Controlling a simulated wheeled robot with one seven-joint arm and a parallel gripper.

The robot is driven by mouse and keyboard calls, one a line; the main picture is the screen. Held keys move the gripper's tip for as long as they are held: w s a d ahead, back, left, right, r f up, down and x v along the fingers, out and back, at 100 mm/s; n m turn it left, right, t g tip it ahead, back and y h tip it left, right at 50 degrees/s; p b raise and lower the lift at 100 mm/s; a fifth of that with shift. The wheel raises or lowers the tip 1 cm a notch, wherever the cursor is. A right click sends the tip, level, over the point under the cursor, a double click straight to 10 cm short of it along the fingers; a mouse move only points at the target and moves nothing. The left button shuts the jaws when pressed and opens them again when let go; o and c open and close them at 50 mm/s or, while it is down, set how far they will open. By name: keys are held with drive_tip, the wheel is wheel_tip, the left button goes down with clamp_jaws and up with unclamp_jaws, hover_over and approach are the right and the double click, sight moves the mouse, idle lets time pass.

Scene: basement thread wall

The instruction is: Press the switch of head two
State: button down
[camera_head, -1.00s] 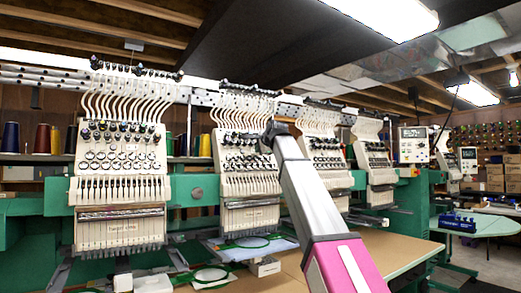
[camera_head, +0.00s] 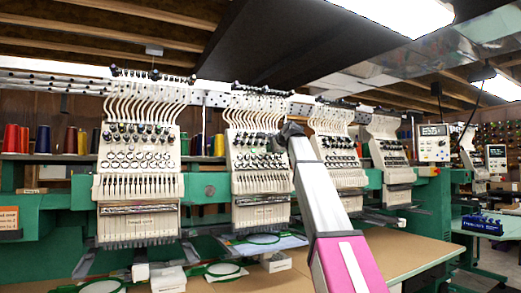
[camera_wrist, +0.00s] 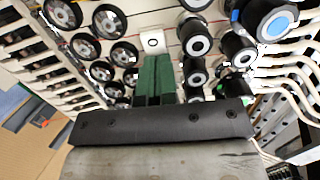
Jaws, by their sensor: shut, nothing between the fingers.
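The second machine head from the left (camera_head: 260,178) is a cream panel with rows of dark knobs and white thread tubes above. My arm reaches up to its upper right side in the head view; the fingers cannot be made out there. In the wrist view, my gripper (camera_wrist: 158,63) is shut and empty, its green fingers side by side. A small white square with a dark ring, seemingly the switch (camera_wrist: 153,41), shows just beyond the fingertips. Black and silver tension discs (camera_wrist: 86,49) are on its left, dark knobs (camera_wrist: 198,40) on its right. I cannot tell whether the fingertips touch the panel.
Other heads stand at left (camera_head: 139,165) and right (camera_head: 338,155). White curved tubes (camera_wrist: 290,75) lie close to the gripper's right. A tan table (camera_head: 400,250) with green hoops (camera_head: 223,269) spreads below. A control box (camera_head: 434,143) hangs at right.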

drive_tip(key=shift+w+a, duration=0.1)
drive_tip(key=shift+w, duration=0.2)
drive_tip(key=shift+s+a, duration=0.1)
drive_tip(key=shift+a, duration=0.05)
drive_tip(key=shift+s+a, duration=0.4)
drive_tip(key=shift+a, duration=0.15)
drive_tip(key=shift+s, duration=0.1)
drive_tip(key=shift+s+d+r, duration=0.1)
drive_tip(key=shift+s, duration=0.15)
drive_tip(key=v, duration=1.3)
drive_tip(key=shift+s+d, duration=0.2)
drive_tip(key=shift+d, duration=0.25)
